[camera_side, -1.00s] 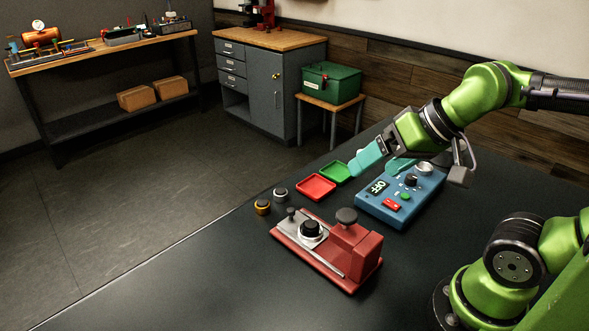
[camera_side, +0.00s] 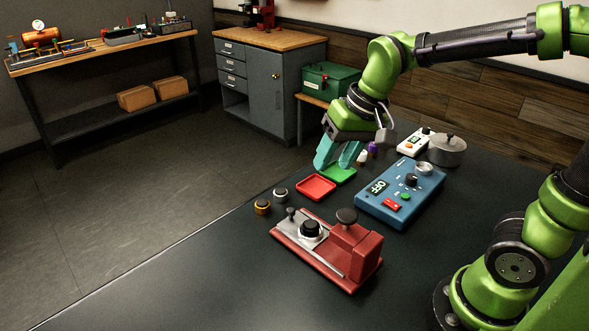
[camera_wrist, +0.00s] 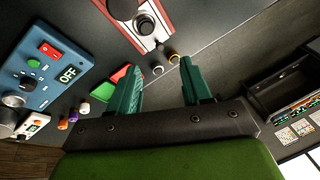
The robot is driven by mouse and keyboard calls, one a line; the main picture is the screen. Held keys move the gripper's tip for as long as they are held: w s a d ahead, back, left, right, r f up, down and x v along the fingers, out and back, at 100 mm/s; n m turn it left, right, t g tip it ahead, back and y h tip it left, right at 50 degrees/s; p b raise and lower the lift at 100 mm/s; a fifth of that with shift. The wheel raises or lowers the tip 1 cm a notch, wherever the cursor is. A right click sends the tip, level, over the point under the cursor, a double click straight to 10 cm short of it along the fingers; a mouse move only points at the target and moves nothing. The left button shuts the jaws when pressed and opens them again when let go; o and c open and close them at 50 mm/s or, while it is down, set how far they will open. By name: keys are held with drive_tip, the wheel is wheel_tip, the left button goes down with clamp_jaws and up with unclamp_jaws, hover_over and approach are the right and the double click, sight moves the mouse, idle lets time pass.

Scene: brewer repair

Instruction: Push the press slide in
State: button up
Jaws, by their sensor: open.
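The press (camera_side: 345,257) is a red block on a red base with a black knob on top. Its grey metal slide (camera_side: 290,232) sticks out to the left, with a small black knob at its outer end. A round part with a black top (camera_side: 310,229) sits on the slide. In the wrist view the slide (camera_wrist: 155,18) shows at the top. My gripper (camera_side: 335,166) has teal fingers, open and empty, above the green tray and behind the press, apart from it. The wrist view shows the two fingers (camera_wrist: 166,77) spread.
A red tray (camera_side: 316,187) and a green tray (camera_side: 340,174) lie behind the press. Two small round parts, orange (camera_side: 262,207) and silver (camera_side: 280,193), stand left. A blue control box (camera_side: 402,192) reading OFF, a white device (camera_side: 413,141) and a grey pot (camera_side: 447,150) are at right. The front table is clear.

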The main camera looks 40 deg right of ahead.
sight(291, 210)
drive_tip(key=shift+w+f+m+g+h, duration=1.15)
drive_tip(key=shift+w+m+g, duration=0.9)
drive_tip(key=shift+w, duration=3.65)
drive_tip(key=shift+m+t+y, duration=0.25)
drive_tip(key=f, duration=1.6)
drive_tip(key=shift+a+f, duration=0.25)
clamp_jaws()
